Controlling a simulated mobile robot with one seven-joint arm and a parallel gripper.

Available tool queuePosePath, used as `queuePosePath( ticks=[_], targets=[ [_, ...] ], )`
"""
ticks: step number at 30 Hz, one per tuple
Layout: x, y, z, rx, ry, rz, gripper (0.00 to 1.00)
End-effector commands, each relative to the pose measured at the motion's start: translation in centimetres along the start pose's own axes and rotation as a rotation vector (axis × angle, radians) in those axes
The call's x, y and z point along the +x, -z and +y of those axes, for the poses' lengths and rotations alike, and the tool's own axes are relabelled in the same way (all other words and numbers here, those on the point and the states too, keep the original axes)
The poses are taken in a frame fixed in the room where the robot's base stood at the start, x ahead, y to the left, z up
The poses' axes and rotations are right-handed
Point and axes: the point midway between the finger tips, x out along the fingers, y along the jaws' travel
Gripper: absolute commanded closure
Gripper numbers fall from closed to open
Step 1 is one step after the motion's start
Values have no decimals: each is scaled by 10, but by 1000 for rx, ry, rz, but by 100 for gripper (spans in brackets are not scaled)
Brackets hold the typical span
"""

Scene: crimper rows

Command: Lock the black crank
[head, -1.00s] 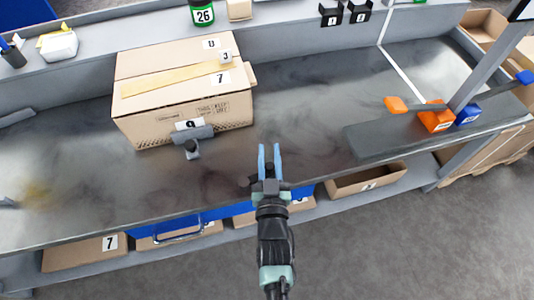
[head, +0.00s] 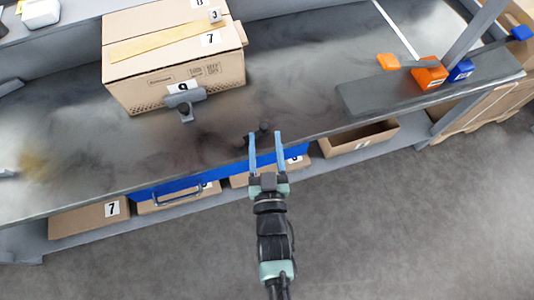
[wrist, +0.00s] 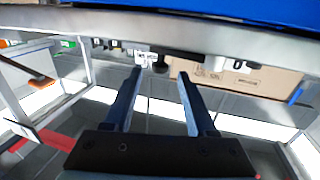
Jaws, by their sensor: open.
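A small black knob, which looks like part of the black crank (head: 264,127), stands at the front edge of the bench. In the wrist view a dark knob (wrist: 160,66) shows beyond and between my fingertips, under the bench edge. My gripper (head: 265,134) is open, with blue fingers on either side of the knob in the head view. I cannot tell whether the fingers touch it. It holds nothing. The rest of the crank is hidden or too small to make out.
An orange block (head: 430,73) and a blue block (head: 460,70) with levers stand on a dark bar at the right. A large carton (head: 175,70) and a grey clamp-like piece (head: 185,101) are at the left. The bench between is clear.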

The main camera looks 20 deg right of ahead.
Motion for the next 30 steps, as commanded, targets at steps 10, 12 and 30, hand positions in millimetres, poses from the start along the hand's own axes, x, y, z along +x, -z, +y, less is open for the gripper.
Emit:
queuePosePath(
  ticks=[10,12,30],
  targets=[
    [-50,0,0,-1,0,0,43],
    [-53,0,0,-1,0,0,43],
    [-54,0,0,0,-1,1,43]
  ],
)
